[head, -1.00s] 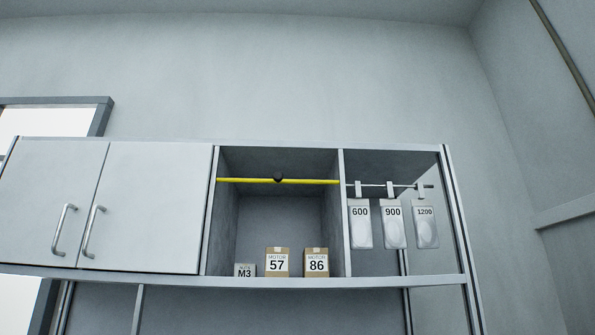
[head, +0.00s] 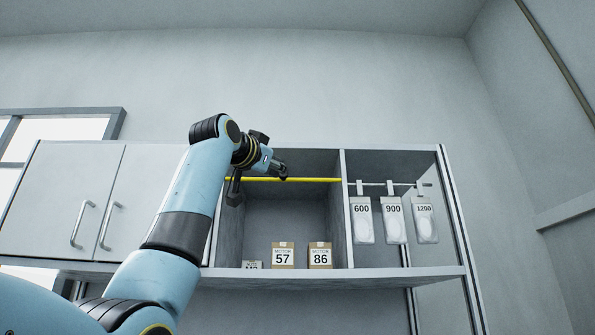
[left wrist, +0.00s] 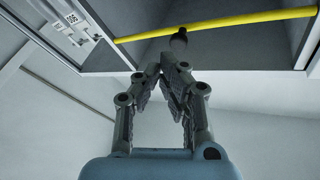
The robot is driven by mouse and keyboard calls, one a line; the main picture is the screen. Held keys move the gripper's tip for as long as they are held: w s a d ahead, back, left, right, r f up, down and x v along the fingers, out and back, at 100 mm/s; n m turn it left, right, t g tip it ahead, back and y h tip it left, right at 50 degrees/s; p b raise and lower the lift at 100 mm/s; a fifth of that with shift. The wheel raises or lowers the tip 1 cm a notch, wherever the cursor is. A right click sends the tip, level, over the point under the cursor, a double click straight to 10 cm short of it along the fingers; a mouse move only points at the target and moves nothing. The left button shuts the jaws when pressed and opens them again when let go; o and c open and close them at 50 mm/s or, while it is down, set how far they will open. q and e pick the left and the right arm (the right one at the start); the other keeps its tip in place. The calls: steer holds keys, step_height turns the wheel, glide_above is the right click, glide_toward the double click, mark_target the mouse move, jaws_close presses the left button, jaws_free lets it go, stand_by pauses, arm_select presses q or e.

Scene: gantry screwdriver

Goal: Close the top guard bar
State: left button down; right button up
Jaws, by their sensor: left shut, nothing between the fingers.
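The yellow guard bar (head: 318,180) runs level across the upper part of the open middle compartment. In the left wrist view the bar (left wrist: 222,23) crosses the top of the picture, and its dark round knob (left wrist: 179,41) stands just beyond the fingertips. My left gripper (head: 280,172) is in front of the bar near its middle and covers the knob in the head view. In the left wrist view the gripper (left wrist: 168,62) is shut and empty, with its tips close to the knob; whether they touch it I cannot tell. My right gripper is not in view.
The shelf below holds motor boxes 57 (head: 283,257) and 86 (head: 320,257) and a small partly hidden M3 box (head: 252,265). Labelled bags (head: 395,221) hang at the right. A closed cabinet door (head: 140,200) is left of the compartment, partly behind my arm.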

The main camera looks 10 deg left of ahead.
arm_select(q)
step_height(320, 180, up, 6)
steer(key=s+t, duration=0.1)
steer(key=s, duration=0.2)
step_height(320, 180, up, 4)
steer(key=f+p, duration=0.1)
steer(key=p, duration=0.6)
glide_above(283, 177)
steer(key=s+d, duration=0.2)
steer(key=d, duration=0.2)
steer(key=shift+m+h, duration=0.4)
steer(key=a+f, duration=0.1)
steer(key=f, duration=0.1)
steer(key=a+f, duration=0.1)
steer(key=shift+w+a+f+p, duration=0.1)
steer(key=shift+w+f+p, duration=0.05)
steer(key=shift+f+p, duration=0.25)
